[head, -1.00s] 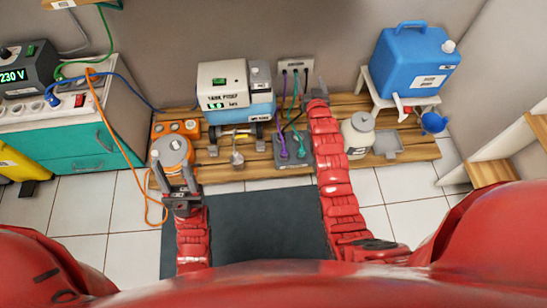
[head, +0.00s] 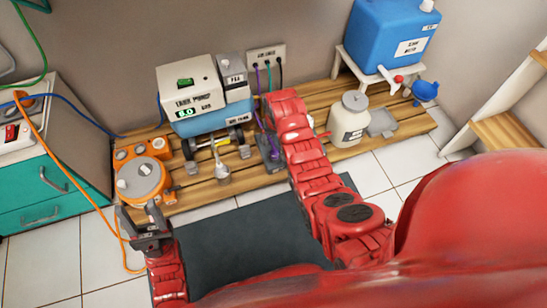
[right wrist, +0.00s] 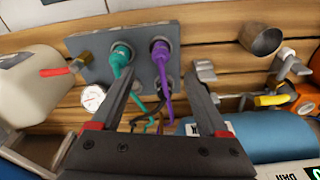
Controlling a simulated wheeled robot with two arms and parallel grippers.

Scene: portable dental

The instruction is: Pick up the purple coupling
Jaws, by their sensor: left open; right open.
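The purple coupling (right wrist: 160,50) stands on a grey plate (right wrist: 110,27), next to a teal coupling (right wrist: 120,55). A purple hose runs from it toward the bottom of the right wrist view. My right gripper (right wrist: 160,80) is open and empty, its two fingers reaching toward the plate. The purple coupling shows between the fingertips, just beyond them; the teal one is by the left finger. In the head view the grey plate (head: 270,150) is partly hidden by my right arm, and my right gripper is hidden. My left gripper (head: 138,217) is open and empty by the orange canister (head: 143,180).
A pump box (head: 190,90) stands left of the plate. A cream jar (head: 348,120) and a grey tray (head: 382,123) are to the right. In the right wrist view, a gauge (right wrist: 92,97) and metal cup (right wrist: 262,38) lie near the plate. A dark mat (head: 240,245) is clear.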

